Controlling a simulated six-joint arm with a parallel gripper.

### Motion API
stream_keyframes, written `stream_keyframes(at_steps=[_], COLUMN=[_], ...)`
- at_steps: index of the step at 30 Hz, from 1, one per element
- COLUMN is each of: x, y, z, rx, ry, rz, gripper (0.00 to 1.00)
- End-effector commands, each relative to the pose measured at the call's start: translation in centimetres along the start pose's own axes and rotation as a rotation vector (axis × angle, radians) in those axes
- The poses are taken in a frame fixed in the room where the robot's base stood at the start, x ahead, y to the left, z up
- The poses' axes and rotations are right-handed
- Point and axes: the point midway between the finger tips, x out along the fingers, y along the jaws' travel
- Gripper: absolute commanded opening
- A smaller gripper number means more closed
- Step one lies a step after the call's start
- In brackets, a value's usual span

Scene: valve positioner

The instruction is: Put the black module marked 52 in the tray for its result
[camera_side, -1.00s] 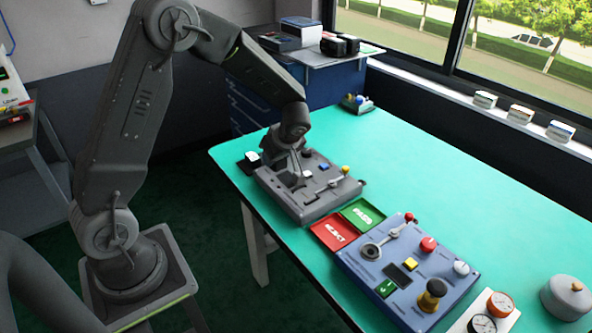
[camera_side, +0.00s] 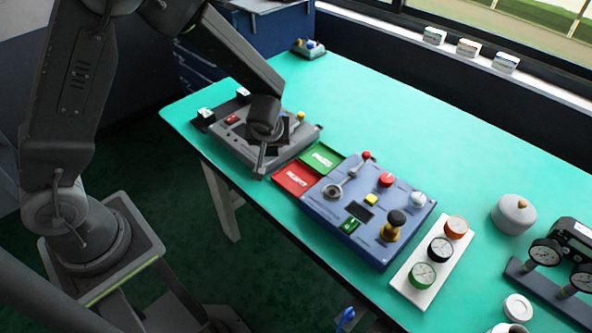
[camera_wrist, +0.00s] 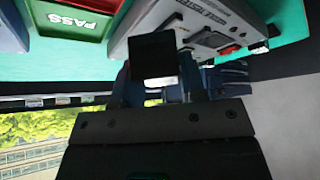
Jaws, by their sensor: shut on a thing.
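My gripper (camera_side: 262,158) is over the front right part of the grey test station (camera_side: 232,151). In the wrist view my gripper (camera_wrist: 163,85) is shut on a black module (camera_wrist: 152,55), seen as a dark block between the fingers with a pale strip at its lower edge. No number on it can be read. The module is hidden or too small to tell in the side view. The green PASS tray (camera_side: 322,157) and red REJECT tray (camera_side: 297,178) lie side by side right of the station. Both look empty. The PASS tray (camera_wrist: 72,20) also shows in the wrist view.
A blue control panel (camera_side: 335,211) with knobs and a lever stands just right of the trays. The green table behind is largely clear.

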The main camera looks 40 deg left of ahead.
Motion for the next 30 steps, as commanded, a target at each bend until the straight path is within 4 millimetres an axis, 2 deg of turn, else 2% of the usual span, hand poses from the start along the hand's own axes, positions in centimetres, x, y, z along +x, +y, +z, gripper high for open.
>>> stream_keyframes(at_steps=[1, 6, 10, 14, 22, 30], x=[0.4, 1.4, 1.9, 2.2, 5.1, 5.4], y=[1.2, 4.3, 5.7, 6.2, 6.2, 6.2], z=[0.9, 3.0, 4.0, 4.5, 6.3, 6.4], rx=[0.006, 0.003, -0.002, -0.003, -0.002, -0.005], ry=[-0.001, 0.000, 0.000, 0.000, 0.000, 0.001], rz=[0.001, 0.000, -0.002, -0.003, -0.003, -0.001], gripper=[0.12, 0.12, 0.12, 0.12, 0.12, 0.12])
